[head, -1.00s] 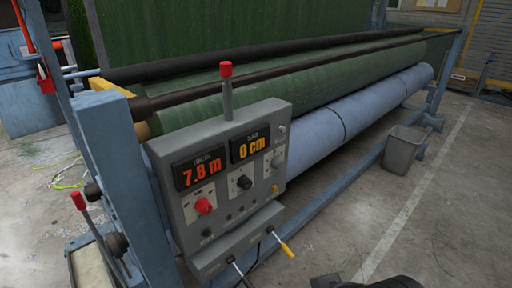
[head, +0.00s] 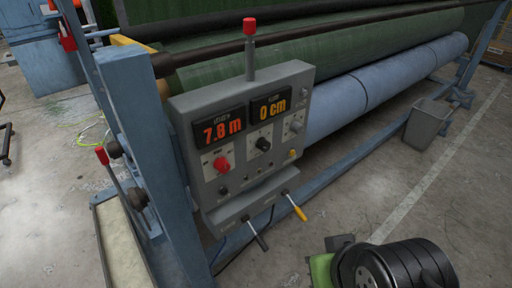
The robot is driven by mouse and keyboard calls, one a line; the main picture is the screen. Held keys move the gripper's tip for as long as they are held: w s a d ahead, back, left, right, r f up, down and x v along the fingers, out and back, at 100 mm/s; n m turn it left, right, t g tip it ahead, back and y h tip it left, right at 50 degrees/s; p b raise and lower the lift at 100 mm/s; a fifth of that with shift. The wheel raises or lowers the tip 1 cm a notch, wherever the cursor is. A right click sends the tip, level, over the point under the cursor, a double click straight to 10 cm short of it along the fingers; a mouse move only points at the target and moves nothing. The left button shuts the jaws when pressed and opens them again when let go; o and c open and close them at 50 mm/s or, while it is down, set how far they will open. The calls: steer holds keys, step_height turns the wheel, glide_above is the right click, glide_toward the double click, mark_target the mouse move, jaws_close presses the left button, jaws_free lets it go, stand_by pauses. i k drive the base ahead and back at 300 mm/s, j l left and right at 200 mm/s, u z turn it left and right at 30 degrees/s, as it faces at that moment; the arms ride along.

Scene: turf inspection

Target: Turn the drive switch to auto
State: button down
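The grey control box (head: 240,187) stands at the near end of the roller machine. Its front carries a red knob (head: 222,164), a black rotary knob (head: 263,144) with a light pointer mark, and a grey knob (head: 296,127) at the right. The labels are too small to read, so I cannot tell which is the drive switch or where it points. Two displays read 7.8 m (head: 220,132) and 0 cm (head: 271,107). Part of my arm shows at the bottom right, below and right of the box, apart from it. My gripper's fingertips are not visible.
A blue post (head: 150,150) stands at left, a grey bin (head: 427,124) at right.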

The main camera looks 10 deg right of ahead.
mark_target(221, 164)
steer(key=j+u, duration=0.45)
steer(key=i+j+u, duration=0.1)
steer(key=j+u, duration=0.4)
steer(key=j, duration=0.1)
